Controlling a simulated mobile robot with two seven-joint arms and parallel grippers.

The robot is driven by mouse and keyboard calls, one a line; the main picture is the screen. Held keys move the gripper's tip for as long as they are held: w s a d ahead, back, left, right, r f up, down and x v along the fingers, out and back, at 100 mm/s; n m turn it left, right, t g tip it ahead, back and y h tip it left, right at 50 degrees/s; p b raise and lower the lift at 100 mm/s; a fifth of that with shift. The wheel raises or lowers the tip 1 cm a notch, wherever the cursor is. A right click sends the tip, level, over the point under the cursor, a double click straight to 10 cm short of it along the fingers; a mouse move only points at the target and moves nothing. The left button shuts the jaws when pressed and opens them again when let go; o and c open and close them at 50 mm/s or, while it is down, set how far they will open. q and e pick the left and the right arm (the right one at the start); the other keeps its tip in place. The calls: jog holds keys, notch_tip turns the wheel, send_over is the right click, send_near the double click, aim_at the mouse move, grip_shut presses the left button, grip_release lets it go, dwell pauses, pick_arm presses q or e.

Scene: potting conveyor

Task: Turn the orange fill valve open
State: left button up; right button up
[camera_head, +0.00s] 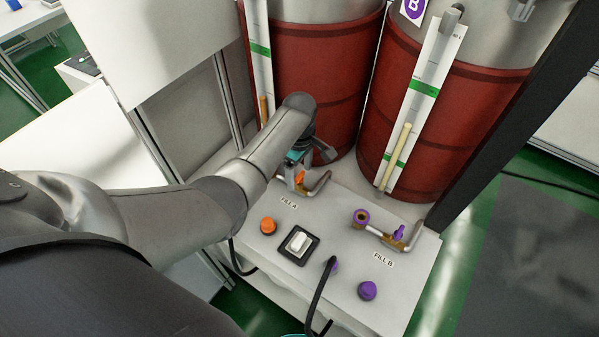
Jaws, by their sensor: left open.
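The orange fill valve (299,178) shows as a small orange handle on a bent metal pipe, at the back of the white panel above the "FILL A" label (289,201). My left arm comes in from the left, and my left gripper (306,165) is right at the valve, with its fingers around or beside the handle. The gripper is open. The arm and fingers hide part of the valve, so I cannot tell whether they touch it or exactly how the handle is turned. My right gripper is not in view.
A purple valve (399,232) on its pipe is at the right, by "FILL B" (383,259). The panel also holds an orange knob (268,226), a white rocker switch (299,241) and a purple knob (367,291). Two red tanks (318,75) stand close behind. A black cable (320,290) crosses the front.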

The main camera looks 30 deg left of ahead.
pick_arm(q)
grip_shut()
dwell(0.7)
